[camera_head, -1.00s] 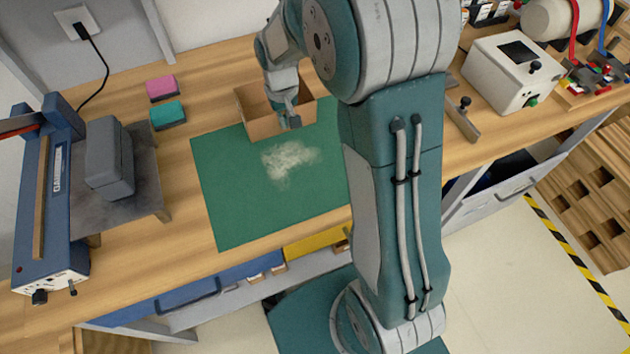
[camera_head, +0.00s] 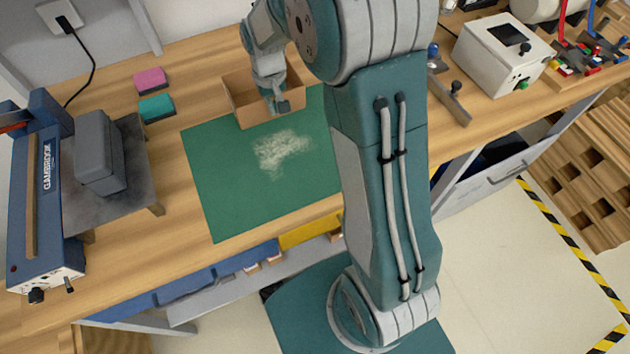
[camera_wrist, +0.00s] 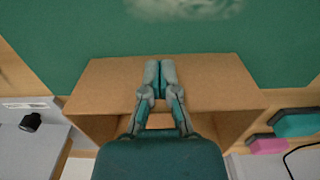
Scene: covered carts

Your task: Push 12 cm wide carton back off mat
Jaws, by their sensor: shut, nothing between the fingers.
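The open-topped brown carton (camera_head: 256,113) stands at the far edge of the green mat (camera_head: 220,190). Its near bottom edge appears to overlap the mat's far border; the exact overlap is hard to tell. My gripper (camera_head: 283,107) is at the carton's near side, with its fingers shut and empty. In the wrist view the gripper (camera_wrist: 160,75) lies across the middle of the carton's near brown panel (camera_wrist: 105,85), hiding part of it. Whether the fingertips touch the panel is unclear. The mat (camera_wrist: 60,35) fills the top of that view.
A pale powdery patch (camera_head: 282,151) lies on the mat. Pink (camera_head: 150,80) and teal (camera_head: 156,107) blocks sit left of the carton. A blue machine (camera_head: 45,200) stands at the left and a white instrument box (camera_head: 500,52) at the right. Some bare bench lies behind the carton.

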